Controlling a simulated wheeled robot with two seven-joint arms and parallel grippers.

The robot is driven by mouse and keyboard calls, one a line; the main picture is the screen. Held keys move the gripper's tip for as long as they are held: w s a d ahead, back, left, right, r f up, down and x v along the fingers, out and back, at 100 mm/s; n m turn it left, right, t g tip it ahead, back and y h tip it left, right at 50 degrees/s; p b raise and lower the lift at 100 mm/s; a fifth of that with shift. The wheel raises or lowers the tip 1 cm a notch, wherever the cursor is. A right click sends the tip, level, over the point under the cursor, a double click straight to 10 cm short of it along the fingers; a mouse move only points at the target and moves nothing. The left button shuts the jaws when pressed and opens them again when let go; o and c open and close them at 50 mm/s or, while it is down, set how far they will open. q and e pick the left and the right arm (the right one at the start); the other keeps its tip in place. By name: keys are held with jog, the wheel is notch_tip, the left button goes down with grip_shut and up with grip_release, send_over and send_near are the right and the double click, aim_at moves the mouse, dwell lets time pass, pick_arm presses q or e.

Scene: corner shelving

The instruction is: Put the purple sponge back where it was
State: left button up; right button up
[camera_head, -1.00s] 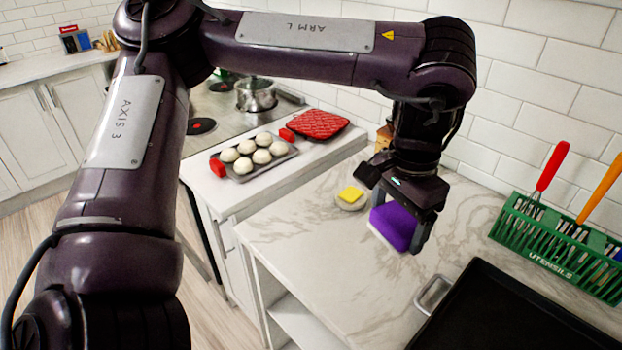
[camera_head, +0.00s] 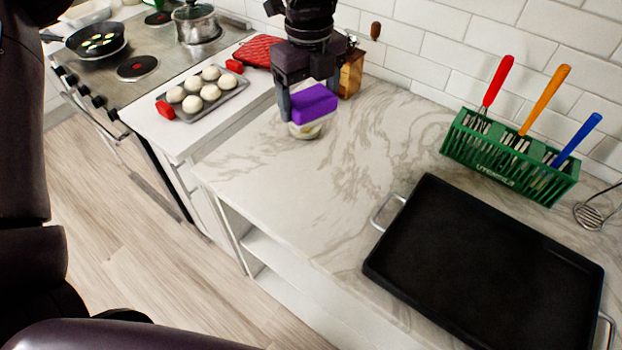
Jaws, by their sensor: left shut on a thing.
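The purple sponge (camera_head: 313,104) is between the fingers of my left gripper (camera_head: 311,98), which is shut on it. The gripper points down near the back left of the marble counter. A small pale round dish (camera_head: 305,131) shows just below the sponge and is partly hidden by it. I cannot tell whether the sponge touches the dish. The yellow sponge is not visible now. My right gripper is not in view.
A wooden box (camera_head: 351,74) stands close behind the gripper. A tray of white buns (camera_head: 208,92) and a red mat (camera_head: 257,50) lie left. A black tray (camera_head: 485,270) and green utensil basket (camera_head: 510,160) are at right. The middle counter (camera_head: 330,185) is clear.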

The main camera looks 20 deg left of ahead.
pick_arm(q)
jog(key=shift+w+d+m, duration=0.1)
jog(key=shift+w+m, duration=0.05)
jog(key=shift+m, duration=0.25)
jog(key=shift+f, duration=0.35)
send_over(310, 182)
notch_tip(310, 182, down, 14)
jog(key=shift+r, duration=0.15)
notch_tip(310, 182, down, 5)
jog(key=shift+r+p, duration=0.15)
jog(key=shift+p, duration=0.2)
jog(key=shift+f, duration=0.4)
jog(key=shift+d, duration=0.1)
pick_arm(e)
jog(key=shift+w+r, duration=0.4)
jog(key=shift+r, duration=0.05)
pick_arm(q)
jog(key=shift+f, duration=0.1)
jog(key=o, duration=1)
jog(key=shift+c, duration=0.2)
